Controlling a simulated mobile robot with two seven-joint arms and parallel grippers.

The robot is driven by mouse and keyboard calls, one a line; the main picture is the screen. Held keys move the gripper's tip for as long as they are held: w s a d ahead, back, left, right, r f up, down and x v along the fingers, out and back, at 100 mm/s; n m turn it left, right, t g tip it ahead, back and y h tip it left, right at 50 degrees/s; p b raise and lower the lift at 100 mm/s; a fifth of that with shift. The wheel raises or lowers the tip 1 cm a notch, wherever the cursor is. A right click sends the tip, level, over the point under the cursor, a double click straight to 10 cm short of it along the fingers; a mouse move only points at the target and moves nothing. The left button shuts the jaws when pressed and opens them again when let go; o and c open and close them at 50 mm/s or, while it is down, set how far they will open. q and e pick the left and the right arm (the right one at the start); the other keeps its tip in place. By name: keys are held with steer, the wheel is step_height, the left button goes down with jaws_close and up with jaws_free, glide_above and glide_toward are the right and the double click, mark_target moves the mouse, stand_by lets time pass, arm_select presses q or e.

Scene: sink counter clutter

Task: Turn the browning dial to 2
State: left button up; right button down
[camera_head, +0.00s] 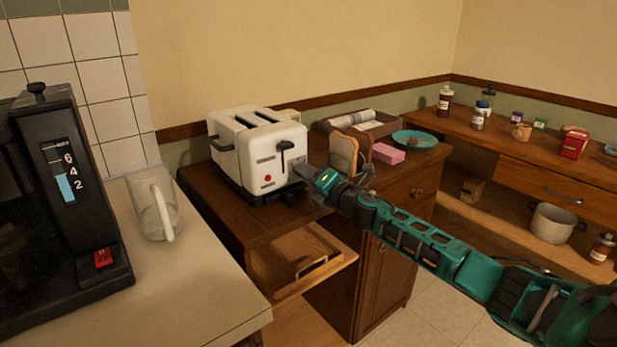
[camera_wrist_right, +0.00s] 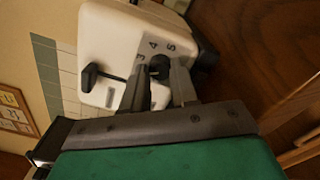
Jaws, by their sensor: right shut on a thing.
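The white toaster (camera_head: 238,155) stands on the brown wooden cabinet, with a black lever (camera_head: 286,146) and a red button (camera_head: 267,179) on its front. In the right wrist view its body (camera_wrist_right: 105,45) fills the upper middle. The dark browning dial (camera_wrist_right: 160,64) sits under the printed numbers 3, 4 and 5. My right gripper (camera_wrist_right: 159,88) has its two fingers shut on the dial's sides. The fingers cover part of the dial, and I cannot read its setting. In the head view my right gripper (camera_head: 304,174) is at the toaster's right front. My left gripper is out of view.

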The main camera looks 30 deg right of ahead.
steer(key=shift+n, duration=1.6)
steer(key=c, duration=0.9)
jaws_free()
steer(key=shift+o, duration=0.2)
steer(key=shift+s, duration=0.15)
steer(key=s+d+b, duration=0.1)
steer(key=s, duration=1.1)
steer(key=shift+s, duration=0.3)
